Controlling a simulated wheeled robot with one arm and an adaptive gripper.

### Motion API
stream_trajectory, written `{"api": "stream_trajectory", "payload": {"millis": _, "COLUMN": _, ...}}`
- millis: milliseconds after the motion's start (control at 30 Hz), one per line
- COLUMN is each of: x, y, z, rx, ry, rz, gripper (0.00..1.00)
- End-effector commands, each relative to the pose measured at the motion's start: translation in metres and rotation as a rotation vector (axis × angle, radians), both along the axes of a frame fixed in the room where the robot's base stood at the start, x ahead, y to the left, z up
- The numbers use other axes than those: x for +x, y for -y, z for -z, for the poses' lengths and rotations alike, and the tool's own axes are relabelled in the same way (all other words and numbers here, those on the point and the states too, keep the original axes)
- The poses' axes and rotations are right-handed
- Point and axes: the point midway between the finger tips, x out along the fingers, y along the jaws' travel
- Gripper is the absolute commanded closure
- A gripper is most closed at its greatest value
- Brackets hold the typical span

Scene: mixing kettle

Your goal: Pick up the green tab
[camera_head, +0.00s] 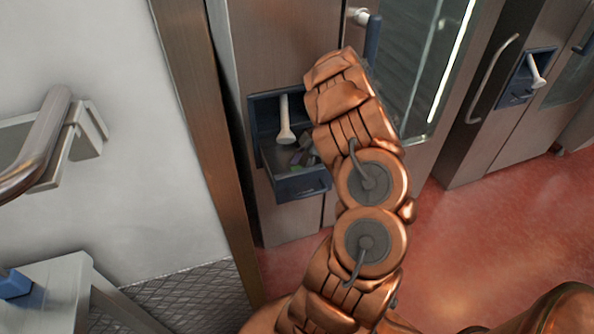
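A small open drawer (303,188) juts from the metal cabinet in the middle of the picture. Several small flat pieces lie inside it, partly behind my arm. One of them looks dull green (297,157) and may be the green tab; the pieces are too small and dark to be sure. My copper arm reaches up from the bottom of the picture and passes just right of the drawer. My gripper cannot be made out; the arm hides that area, so its hold and its distance to the tab do not show.
A pale lever handle (285,120) hangs in the blue recess above the drawer. A glass-doored cabinet (420,60) stands to the right, with another lever (537,72) beyond it. A pipe handle (40,140) is at left. The red floor (490,240) at right is clear.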

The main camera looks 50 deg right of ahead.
Motion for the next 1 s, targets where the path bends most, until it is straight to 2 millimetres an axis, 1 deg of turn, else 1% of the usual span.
{"api": "stream_trajectory", "payload": {"millis": 100, "x": 0.0011, "y": -0.0025, "z": 0.0047, "rx": 0.001, "ry": 0.001, "rz": 0.001, "gripper": 0.33}}
{"api": "stream_trajectory", "payload": {"millis": 333, "x": 0.0015, "y": -0.0026, "z": 0.0058, "rx": -0.001, "ry": 0.001, "rz": 0.002, "gripper": 0.33}}
{"api": "stream_trajectory", "payload": {"millis": 900, "x": 0.0015, "y": -0.0026, "z": 0.0058, "rx": 0.0, "ry": 0.0, "rz": 0.001, "gripper": 0.93}}
{"api": "stream_trajectory", "payload": {"millis": 933, "x": 0.0015, "y": -0.0026, "z": 0.0058, "rx": 0.0, "ry": 0.0, "rz": 0.001, "gripper": 0.95}}
{"api": "stream_trajectory", "payload": {"millis": 1000, "x": 0.0015, "y": -0.0026, "z": 0.0058, "rx": 0.0, "ry": 0.0, "rz": 0.001, "gripper": 0.95}}
